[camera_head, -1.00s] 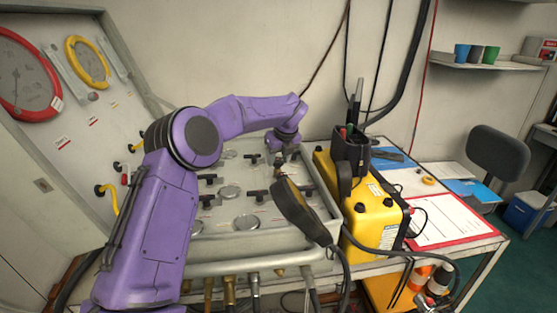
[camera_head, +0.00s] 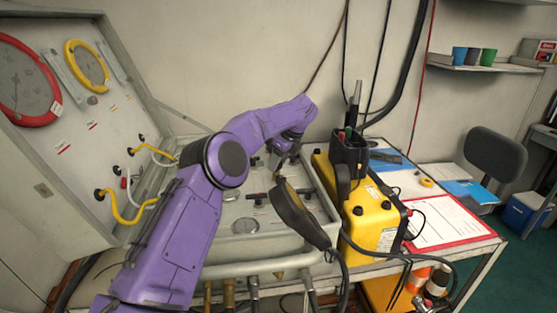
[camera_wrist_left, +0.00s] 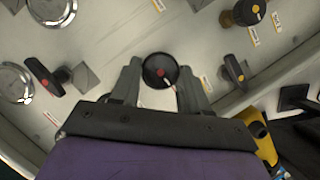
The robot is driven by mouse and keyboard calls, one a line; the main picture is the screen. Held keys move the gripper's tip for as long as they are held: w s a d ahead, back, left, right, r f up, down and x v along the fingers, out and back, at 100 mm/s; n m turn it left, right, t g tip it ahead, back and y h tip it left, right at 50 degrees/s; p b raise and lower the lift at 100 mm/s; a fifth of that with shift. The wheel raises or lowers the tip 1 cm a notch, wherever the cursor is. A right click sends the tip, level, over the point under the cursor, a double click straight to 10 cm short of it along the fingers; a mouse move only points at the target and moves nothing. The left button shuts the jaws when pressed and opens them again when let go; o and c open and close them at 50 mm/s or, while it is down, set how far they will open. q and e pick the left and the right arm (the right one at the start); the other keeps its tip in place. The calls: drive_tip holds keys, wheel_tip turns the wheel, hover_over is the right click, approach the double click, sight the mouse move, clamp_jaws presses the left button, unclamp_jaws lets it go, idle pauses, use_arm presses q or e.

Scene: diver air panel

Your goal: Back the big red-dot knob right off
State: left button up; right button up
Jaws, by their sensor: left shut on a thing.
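The big round black knob with a red dot (camera_wrist_left: 154,65) sits on the grey panel in the left wrist view, between my left gripper's two fingers. My left gripper (camera_wrist_left: 162,86) is shut on it, one finger on each side. In the head view my left gripper (camera_head: 277,164) is low over the far right part of the panel (camera_head: 244,240), and the knob there is hidden or too small to make out. My right gripper is not in view.
A round knob with a yellow dot (camera_wrist_left: 248,11) is at the upper right. A black handset (camera_head: 297,215) and yellow case (camera_head: 378,215) stand close by.

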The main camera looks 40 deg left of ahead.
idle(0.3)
use_arm(q)
drive_tip(key=o, duration=1.1)
drive_tip(key=shift+c, duration=0.2)
drive_tip(key=shift+r, duration=0.15)
drive_tip(key=v, duration=1)
drive_tip(key=shift+r+p, duration=0.15)
drive_tip(key=shift+p, duration=0.3)
drive_tip(key=shift+d, duration=0.2)
